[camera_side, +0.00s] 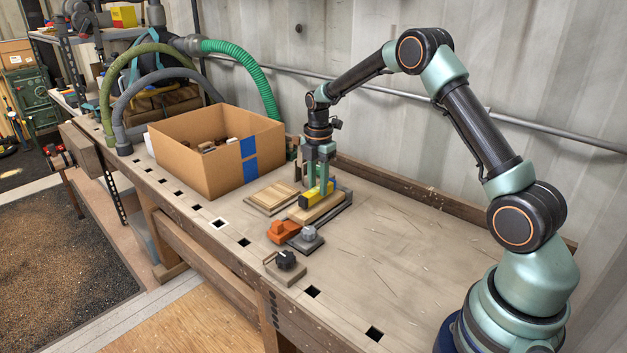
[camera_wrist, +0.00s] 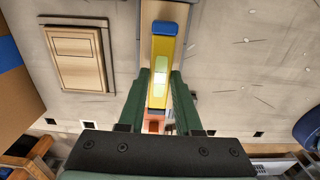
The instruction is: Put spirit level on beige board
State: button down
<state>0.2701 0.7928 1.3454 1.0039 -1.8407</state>
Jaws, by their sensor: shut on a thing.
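The spirit level (camera_side: 307,201), a yellow bar, is between the fingers of my gripper (camera_side: 318,186), which is shut on it. A beige board (camera_side: 322,212) lies directly beneath the level in the side view. A strip of this board (camera_wrist: 149,14) shows beside the level in the wrist view; the rest is hidden. I cannot tell whether the level touches it.
A panelled wooden piece (camera_side: 271,198) lies left of the board, in front of an open cardboard box (camera_side: 197,172). An orange object (camera_side: 282,231), a grey block (camera_side: 306,241) and a black-knobbed piece (camera_side: 286,261) stand nearer the front edge. The bench (camera_side: 400,235) is clear to the right.

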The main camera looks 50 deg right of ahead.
jog(key=shift+f, duration=0.4)
jog(key=c, duration=0.6)
grip_release()
jog(key=shift+f, duration=0.1)
